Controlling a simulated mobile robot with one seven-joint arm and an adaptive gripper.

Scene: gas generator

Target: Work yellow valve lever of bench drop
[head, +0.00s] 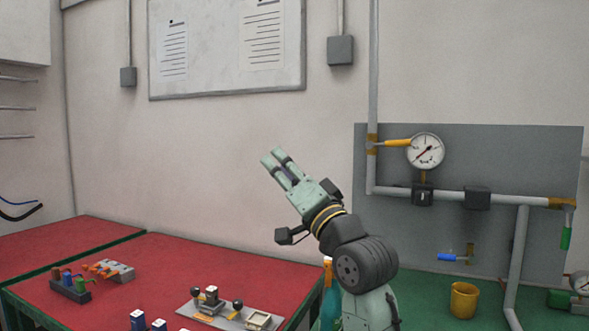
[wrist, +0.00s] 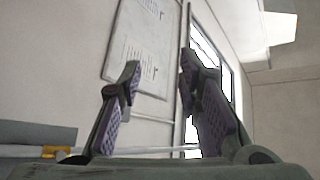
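A yellow valve lever (head: 397,143) sticks out to the right from a brass fitting on the vertical grey pipe (head: 373,85), just left of the round gauge (head: 426,151). It lies nearly level. My gripper (head: 272,157) is raised to the left of the pipe in the head view, well apart from the lever, and points up and left. In the wrist view my gripper (wrist: 158,72) has its two fingers spread with nothing between them. The lever cannot be made out in the wrist view.
A blue-handled valve (head: 450,257) and a green-handled valve (head: 566,236) sit lower right. A yellow cup (head: 464,300) stands on the green surface. A red bench (head: 150,262) with small fixtures lies left. A whiteboard (head: 225,85) hangs behind.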

